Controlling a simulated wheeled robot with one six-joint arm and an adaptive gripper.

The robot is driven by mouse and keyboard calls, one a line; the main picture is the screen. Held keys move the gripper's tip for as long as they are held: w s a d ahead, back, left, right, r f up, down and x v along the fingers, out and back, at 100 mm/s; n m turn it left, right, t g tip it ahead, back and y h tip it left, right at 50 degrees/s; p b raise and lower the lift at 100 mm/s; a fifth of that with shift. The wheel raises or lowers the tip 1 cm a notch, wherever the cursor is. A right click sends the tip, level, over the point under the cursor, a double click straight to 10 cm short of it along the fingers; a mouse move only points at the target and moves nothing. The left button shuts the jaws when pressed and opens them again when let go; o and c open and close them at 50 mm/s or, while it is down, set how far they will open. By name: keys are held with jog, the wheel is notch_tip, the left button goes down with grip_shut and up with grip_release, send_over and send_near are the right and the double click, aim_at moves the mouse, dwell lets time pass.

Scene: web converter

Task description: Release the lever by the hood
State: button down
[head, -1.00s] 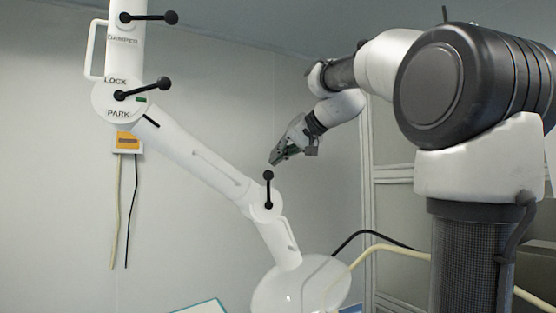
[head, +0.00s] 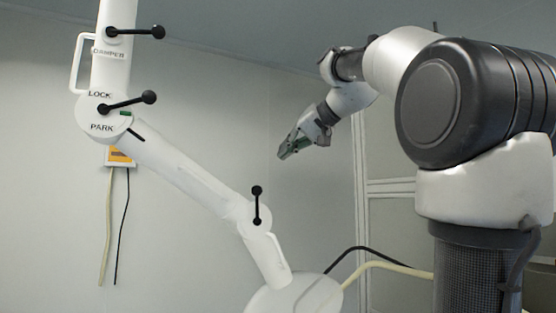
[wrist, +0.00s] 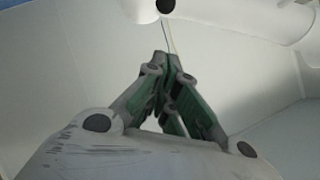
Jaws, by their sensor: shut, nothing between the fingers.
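The lever by the hood (head: 257,206) is a short black bar with a round knob at each end, standing upright on the lowest joint of the white jointed extraction arm (head: 185,172). The white hood (head: 298,296) is below it, partly cut off by the bottom edge of the head view. My gripper (head: 281,154) is shut and empty, pointing down-left, above and right of the lever in the picture and apart from it. In the wrist view its fingertips (wrist: 163,58) meet. A dark round knob (wrist: 166,6) shows at the top edge there; I cannot tell which lever it belongs to.
Two more black levers sit higher on the white arm, the damper lever (head: 136,32) and the lock/park lever (head: 128,102). A black cable (head: 365,250) and a cream hose (head: 385,266) run behind the hood. A white frame (head: 362,200) stands at right.

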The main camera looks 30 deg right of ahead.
jog(key=v, duration=0.5)
jog(key=shift+s, duration=0.15)
